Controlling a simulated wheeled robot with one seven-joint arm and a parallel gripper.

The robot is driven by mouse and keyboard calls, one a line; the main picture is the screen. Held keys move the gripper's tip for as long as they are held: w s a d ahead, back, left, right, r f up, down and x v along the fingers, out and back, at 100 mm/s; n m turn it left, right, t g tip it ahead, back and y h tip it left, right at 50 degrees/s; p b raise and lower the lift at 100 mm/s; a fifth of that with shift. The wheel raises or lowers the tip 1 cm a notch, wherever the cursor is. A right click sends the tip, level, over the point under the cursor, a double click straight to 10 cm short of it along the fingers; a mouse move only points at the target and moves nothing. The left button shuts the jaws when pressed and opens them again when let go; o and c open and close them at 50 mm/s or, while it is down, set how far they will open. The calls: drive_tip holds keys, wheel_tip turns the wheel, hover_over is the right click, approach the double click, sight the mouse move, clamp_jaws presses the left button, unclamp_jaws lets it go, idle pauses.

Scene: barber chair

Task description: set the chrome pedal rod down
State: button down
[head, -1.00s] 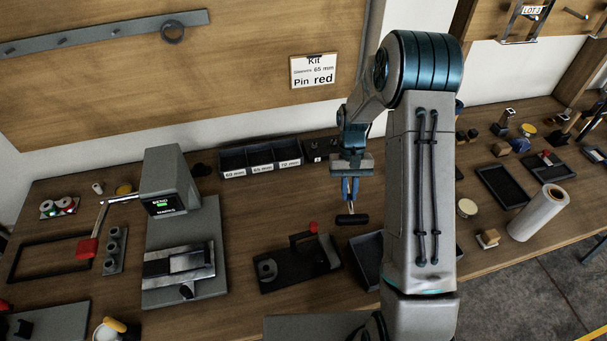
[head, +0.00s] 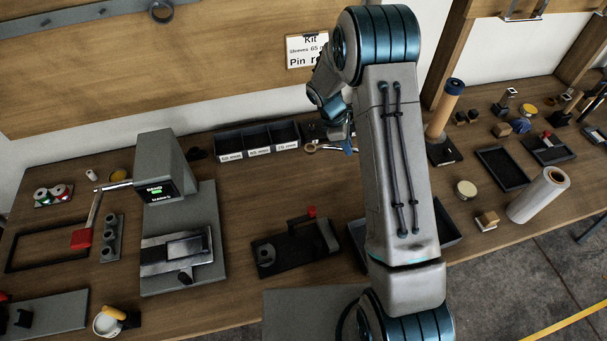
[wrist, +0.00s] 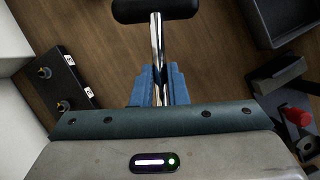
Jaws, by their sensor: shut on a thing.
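My gripper (wrist: 159,88) has its blue fingers shut on the chrome pedal rod (wrist: 157,45), seen in the wrist view. The rod runs away from the fingers to a black pad (wrist: 145,10) at the top edge. In the head view my gripper (head: 347,145) is near the back of the bench, partly behind my arm. I cannot tell the rod's height above the bench.
A three-part bin (head: 258,142) stands left of my gripper by the wall. A black fixture with a red knob (head: 295,243) and a dark tray (head: 440,228) lie nearer. A black pin block (wrist: 66,85) is at left in the wrist view. Bare wood lies between the bin and fixture.

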drive_tip(key=a+f+b, duration=0.1)
drive_tip(key=a+f, duration=0.1)
drive_tip(key=a, duration=0.1)
drive_tip(key=a+f+b, duration=0.1)
drive_tip(key=a+f, duration=0.1)
drive_tip(key=a, duration=0.2)
drive_tip(key=a+f+b, duration=0.1)
drive_tip(key=a+f, duration=0.2)
drive_tip(key=a, duration=0.1)
drive_tip(key=shift+w+a, duration=0.2)
drive_tip(key=shift+f+b, duration=1.1)
drive_tip(key=shift+f, duration=0.8)
drive_tip(key=shift+f, duration=0.15)
drive_tip(key=c, duration=1.7)
unclamp_jaws()
drive_tip(key=shift+o, duration=1.3)
